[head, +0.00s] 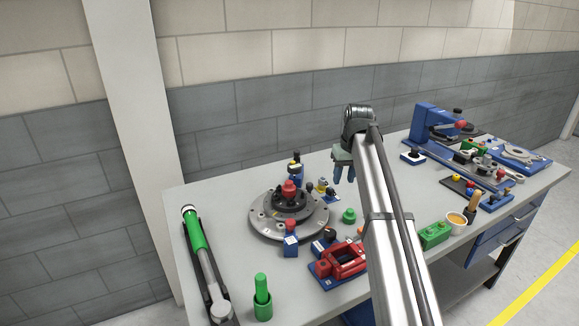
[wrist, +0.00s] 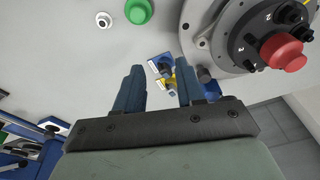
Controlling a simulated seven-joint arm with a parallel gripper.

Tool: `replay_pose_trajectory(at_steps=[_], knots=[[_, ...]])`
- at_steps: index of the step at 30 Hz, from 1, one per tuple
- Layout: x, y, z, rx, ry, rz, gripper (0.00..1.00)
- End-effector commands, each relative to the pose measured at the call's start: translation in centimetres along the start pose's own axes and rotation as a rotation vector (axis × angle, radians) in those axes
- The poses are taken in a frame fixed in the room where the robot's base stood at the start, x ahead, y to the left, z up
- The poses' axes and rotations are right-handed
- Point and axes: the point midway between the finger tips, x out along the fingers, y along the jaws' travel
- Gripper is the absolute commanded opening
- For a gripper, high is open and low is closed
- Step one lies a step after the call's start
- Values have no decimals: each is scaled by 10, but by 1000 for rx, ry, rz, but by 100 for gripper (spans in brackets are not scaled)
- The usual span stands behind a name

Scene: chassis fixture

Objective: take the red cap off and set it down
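The red cap (head: 289,190) sits on top of the dark hub of a round grey chassis fixture (head: 262,222) on the table. In the wrist view the red cap (wrist: 283,52) is at the upper right, on the fixture's dark disc. My gripper (head: 345,177) is above the table, to the right of the fixture and apart from the cap. In the wrist view my gripper (wrist: 160,82) has its two blue fingers spread with a gap between them. Nothing is held. My arm hides part of the table in the head view.
A green knob (head: 349,215) stands right of the fixture. A small block with yellow and blue parts (wrist: 167,78) shows beyond the fingers. A red clamp on a blue base (head: 341,261) is in front. Bare table (head: 215,200) lies left of the fixture.

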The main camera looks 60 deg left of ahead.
Motion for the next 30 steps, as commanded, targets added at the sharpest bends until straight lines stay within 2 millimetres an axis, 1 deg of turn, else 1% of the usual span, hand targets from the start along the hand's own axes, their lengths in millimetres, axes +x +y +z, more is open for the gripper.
replay_pose_trajectory(at_steps=[1,3,6,9,12,15,20,23,30], knots=[[-4,-29,-12,-43,-24,1,38],[-10,-63,-19,-94,-57,3,38],[-18,-104,-26,-155,-97,8,38],[-23,-136,-30,-201,-128,11,38],[-27,-156,-32,-231,-148,15,38],[-29,-166,-31,-245,-159,16,38],[-25,-168,-30,-249,-162,16,38],[-19,-168,-29,-248,-162,16,38],[1,-167,-26,-247,-161,16,38]])
